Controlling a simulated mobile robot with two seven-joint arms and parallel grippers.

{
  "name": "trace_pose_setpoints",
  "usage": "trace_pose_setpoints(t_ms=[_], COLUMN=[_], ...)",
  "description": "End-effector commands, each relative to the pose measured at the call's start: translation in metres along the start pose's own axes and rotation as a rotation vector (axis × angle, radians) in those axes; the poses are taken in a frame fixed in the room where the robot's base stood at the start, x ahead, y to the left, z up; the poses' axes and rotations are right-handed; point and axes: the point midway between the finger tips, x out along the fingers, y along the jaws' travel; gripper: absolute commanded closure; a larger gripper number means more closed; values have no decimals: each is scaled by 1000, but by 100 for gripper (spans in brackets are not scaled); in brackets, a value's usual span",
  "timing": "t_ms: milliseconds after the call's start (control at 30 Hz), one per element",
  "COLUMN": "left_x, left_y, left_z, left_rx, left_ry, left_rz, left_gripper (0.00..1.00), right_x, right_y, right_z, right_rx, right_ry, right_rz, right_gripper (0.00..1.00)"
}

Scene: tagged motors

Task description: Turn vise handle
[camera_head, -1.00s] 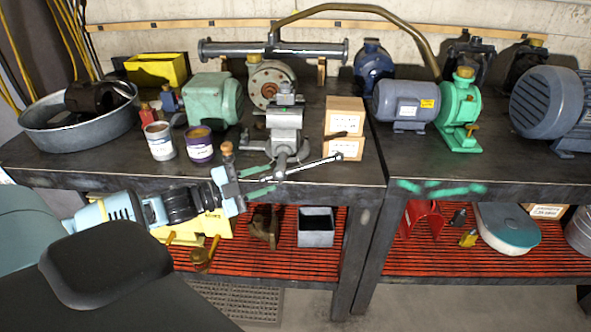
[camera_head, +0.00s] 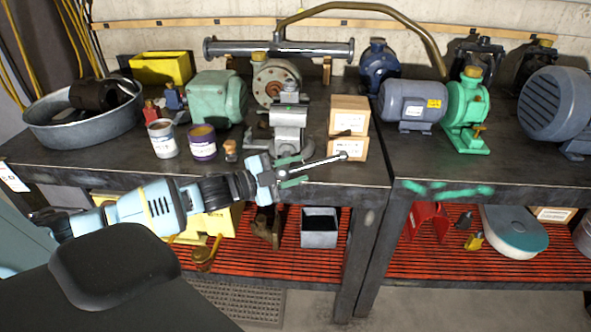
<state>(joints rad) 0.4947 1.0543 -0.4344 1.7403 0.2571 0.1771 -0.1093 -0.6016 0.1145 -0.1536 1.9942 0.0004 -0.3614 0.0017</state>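The grey vise (camera_head: 289,130) stands at the front edge of the left workbench. Its handle (camera_head: 325,161) is a thin metal bar in front of the vise, slanting up to the right to a dark knob end. My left gripper (camera_head: 298,171) is at the left part of the handle, in front of the bench edge. Its two green-padded fingers are apart, one above and one below the bar, which appears between them. Contact with the bar cannot be made out. The handle's left end is hidden by the gripper. My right gripper is out of view.
Cardboard boxes (camera_head: 347,132) stand right of the vise, close to the handle's end. Two cans, one white (camera_head: 162,138) and one purple (camera_head: 202,142), and a small corked bottle (camera_head: 231,150) stand left. A red slatted shelf (camera_head: 270,263) lies below.

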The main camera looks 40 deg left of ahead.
Motion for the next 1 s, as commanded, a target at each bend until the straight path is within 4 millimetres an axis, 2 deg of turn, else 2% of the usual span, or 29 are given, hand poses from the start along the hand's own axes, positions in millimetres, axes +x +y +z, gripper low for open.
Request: trace_pose_setpoints(t_ms=[400, 700, 1000], left_x=[4, 4, 3], left_y=[0, 0, 0], left_z=[0, 1, 4], left_rx=[0, 1, -1], left_ry=[0, -2, -9], left_rz=[1, 0, -1], left_gripper=[65, 100, 100], right_x=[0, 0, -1], right_y=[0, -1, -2], right_z=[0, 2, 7], right_rx=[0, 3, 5], right_ry=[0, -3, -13], right_rz=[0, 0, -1], right_gripper=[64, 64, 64])
